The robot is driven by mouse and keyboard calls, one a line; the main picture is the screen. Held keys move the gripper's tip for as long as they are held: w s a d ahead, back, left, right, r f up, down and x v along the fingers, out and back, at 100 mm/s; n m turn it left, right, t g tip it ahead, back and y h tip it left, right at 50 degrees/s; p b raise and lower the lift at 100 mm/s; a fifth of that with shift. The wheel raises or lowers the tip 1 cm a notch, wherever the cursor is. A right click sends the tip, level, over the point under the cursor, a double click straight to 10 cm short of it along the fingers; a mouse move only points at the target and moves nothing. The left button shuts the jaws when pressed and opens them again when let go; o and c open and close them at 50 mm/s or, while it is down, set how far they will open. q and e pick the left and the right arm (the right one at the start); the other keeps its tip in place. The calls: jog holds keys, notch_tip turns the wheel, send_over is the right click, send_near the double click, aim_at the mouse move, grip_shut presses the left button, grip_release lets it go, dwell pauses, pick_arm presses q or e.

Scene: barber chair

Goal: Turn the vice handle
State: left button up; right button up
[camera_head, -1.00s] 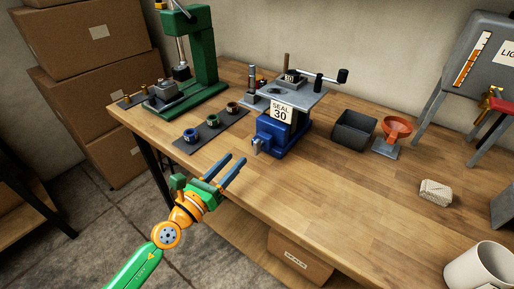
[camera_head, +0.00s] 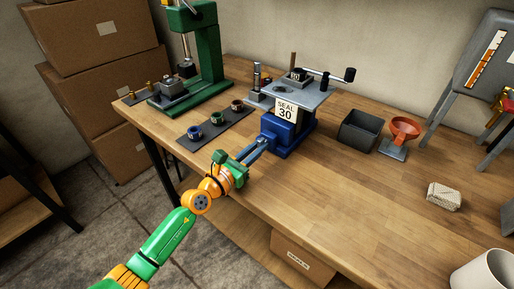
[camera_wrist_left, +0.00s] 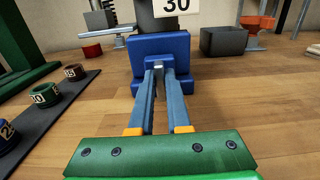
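The blue vice (camera_head: 291,139) stands near the bench's front edge, under a grey plate, with a white "SEAL 30" sign on its front. Its small grey handle (camera_wrist_left: 160,62) sticks out of the front jaw and is mostly covered by my fingers. My left gripper (camera_head: 263,143) reaches in from the front left, low over the bench. In the left wrist view, its two blue-grey fingers (camera_wrist_left: 160,76) stand close together with their tips on both sides of the handle, and they look shut on it. My right gripper is not in view.
A dark mat (camera_head: 213,129) with several numbered rings lies left of the vice. A green press (camera_head: 205,55) stands behind it. A dark bin (camera_head: 360,131) and an orange funnel (camera_head: 404,130) stand to the right.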

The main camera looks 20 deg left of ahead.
pick_arm(q)
grip_shut()
jog(key=shift+n, duration=0.3)
jog(key=n+p, duration=0.1)
jog(key=n, duration=0.2)
jog(key=shift+r, duration=0.1)
jog(key=n+p, duration=0.1)
jog(key=n, duration=0.4)
jog(key=shift+w+a+p, duration=0.1)
jog(key=shift+a+p, duration=0.05)
jog(key=shift+p, duration=0.15)
jog(key=n, duration=0.2)
jog(key=n+p, duration=0.1)
jog(key=n, duration=0.1)
jog(key=shift+f+n, duration=0.2)
jog(key=shift+n, duration=0.2)
jog(key=shift+f+n+p, duration=0.15)
jog(key=shift+n+p, duration=0.3)
jog(key=shift+n, duration=1.75)
